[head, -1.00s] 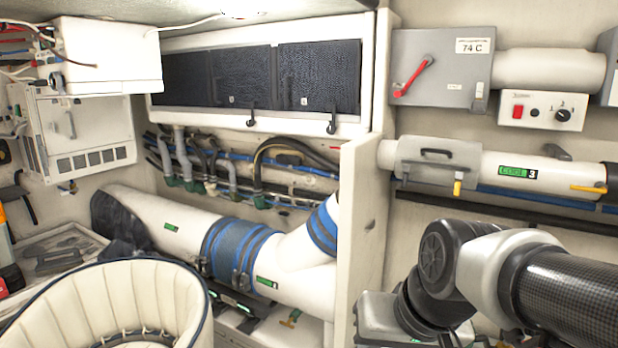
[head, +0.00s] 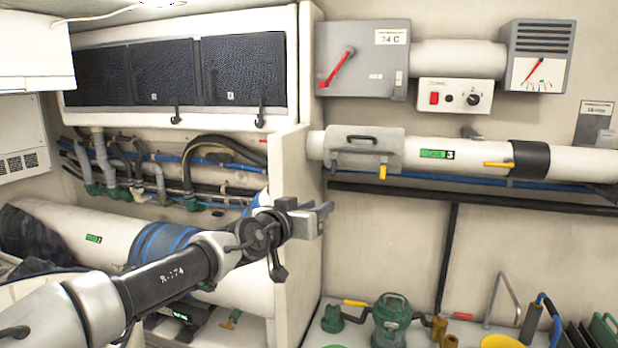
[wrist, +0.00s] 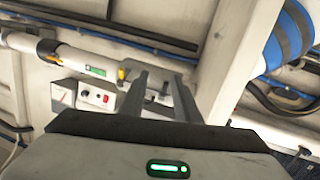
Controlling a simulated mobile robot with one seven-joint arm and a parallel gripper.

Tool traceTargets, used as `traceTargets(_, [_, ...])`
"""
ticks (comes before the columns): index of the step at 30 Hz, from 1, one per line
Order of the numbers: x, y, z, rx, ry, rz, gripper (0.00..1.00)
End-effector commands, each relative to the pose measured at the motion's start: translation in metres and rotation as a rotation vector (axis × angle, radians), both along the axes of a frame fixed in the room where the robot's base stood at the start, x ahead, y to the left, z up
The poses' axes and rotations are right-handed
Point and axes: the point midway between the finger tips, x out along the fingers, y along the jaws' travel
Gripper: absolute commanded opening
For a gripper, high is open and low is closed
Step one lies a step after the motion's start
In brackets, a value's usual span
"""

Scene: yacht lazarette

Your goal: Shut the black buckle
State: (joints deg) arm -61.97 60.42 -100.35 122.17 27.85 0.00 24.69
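I cannot make out for sure which dark fitting is the black buckle. A wide blue strap (head: 165,243) wraps the big white duct (head: 60,225) in the head view. My arm crosses in front of its lower part and hides any fastener there. A grey clamp (head: 345,148) with a black handle (head: 362,139) sits on the upper white pipe. My gripper (head: 318,220) is at the partition's front edge in the head view, below the clamp. In the wrist view my gripper (wrist: 158,85) shows two separated fingers with nothing between them.
A cream partition (head: 297,275) stands behind my gripper. Black hooks hang from the locker (head: 176,115). A shelf at lower right holds a green pump (head: 391,320) and other gear. The wall under the black rail (head: 470,197) is mostly clear.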

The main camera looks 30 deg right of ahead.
Motion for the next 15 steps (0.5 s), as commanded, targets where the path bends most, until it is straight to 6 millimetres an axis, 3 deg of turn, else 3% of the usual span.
traceTargets(1, [0.005, 0.011, 0.019, -0.051, -0.031, 0.016, 0.30])
traceTargets(3, [0.008, 0.020, 0.036, -0.089, -0.061, 0.031, 0.30])
traceTargets(6, [0.011, 0.022, 0.047, -0.111, -0.079, 0.038, 0.30])
traceTargets(11, [0.020, 0.004, 0.047, -0.108, -0.079, 0.035, 0.30])
traceTargets(15, [0.035, -0.022, 0.047, -0.107, -0.078, 0.034, 0.30])
